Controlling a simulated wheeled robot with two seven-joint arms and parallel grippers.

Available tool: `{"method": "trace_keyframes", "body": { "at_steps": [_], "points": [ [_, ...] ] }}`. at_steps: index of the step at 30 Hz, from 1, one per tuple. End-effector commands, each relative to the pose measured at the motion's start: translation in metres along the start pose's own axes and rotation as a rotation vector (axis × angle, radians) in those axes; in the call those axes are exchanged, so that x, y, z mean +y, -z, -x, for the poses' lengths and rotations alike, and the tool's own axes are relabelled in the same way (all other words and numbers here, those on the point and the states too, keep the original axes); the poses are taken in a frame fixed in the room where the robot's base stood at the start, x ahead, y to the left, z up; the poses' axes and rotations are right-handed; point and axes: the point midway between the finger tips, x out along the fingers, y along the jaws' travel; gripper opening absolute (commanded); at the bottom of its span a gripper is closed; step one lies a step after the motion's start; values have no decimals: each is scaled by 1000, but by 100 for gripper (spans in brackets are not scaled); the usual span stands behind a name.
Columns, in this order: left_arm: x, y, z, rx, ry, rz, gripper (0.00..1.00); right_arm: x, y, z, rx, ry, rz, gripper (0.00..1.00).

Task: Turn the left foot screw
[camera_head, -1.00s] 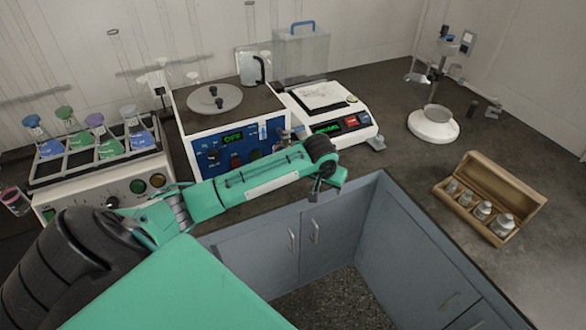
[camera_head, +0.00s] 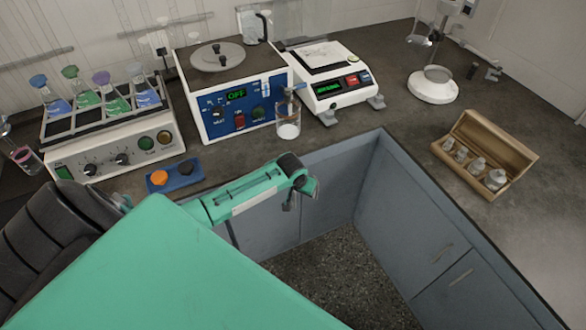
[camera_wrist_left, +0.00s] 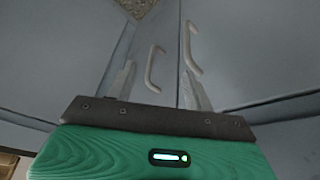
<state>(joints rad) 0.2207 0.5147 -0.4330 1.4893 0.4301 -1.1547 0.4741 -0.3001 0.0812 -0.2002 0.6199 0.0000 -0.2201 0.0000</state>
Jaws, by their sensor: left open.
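The white balance (camera_head: 330,92) stands on the dark bench with a green display and red and blue keys. Its left grey foot screw (camera_head: 327,117) shows at the front left corner, and the right foot (camera_head: 377,101) at the front right. My left gripper (camera_head: 299,196) is below and left of the left foot screw, in front of the bench edge and apart from the balance. In the left wrist view the two fingers of the left gripper (camera_wrist_left: 158,88) are apart with nothing between them, facing the grey cabinet doors. My right gripper is not in view.
A glass beaker (camera_head: 288,121) stands just left of the left foot screw, before the blue-fronted instrument (camera_head: 235,105). A flask shaker (camera_head: 110,150) and blue block (camera_head: 175,177) are further left. A wooden weight box (camera_head: 505,151) lies right.

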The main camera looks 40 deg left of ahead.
Motion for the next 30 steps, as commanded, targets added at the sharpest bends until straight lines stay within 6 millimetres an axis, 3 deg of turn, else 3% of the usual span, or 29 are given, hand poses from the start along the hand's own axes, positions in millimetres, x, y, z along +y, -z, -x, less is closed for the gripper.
{"method": "trace_keyframes", "body": {
  "at_steps": [8,26,30],
  "points": [
    [-4,-13,-16,-3,4,-3,52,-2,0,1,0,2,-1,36],
    [-4,-16,-18,-4,4,-3,52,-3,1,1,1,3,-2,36],
    [-9,-39,-40,-17,8,-6,52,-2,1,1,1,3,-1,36]
  ]
}}
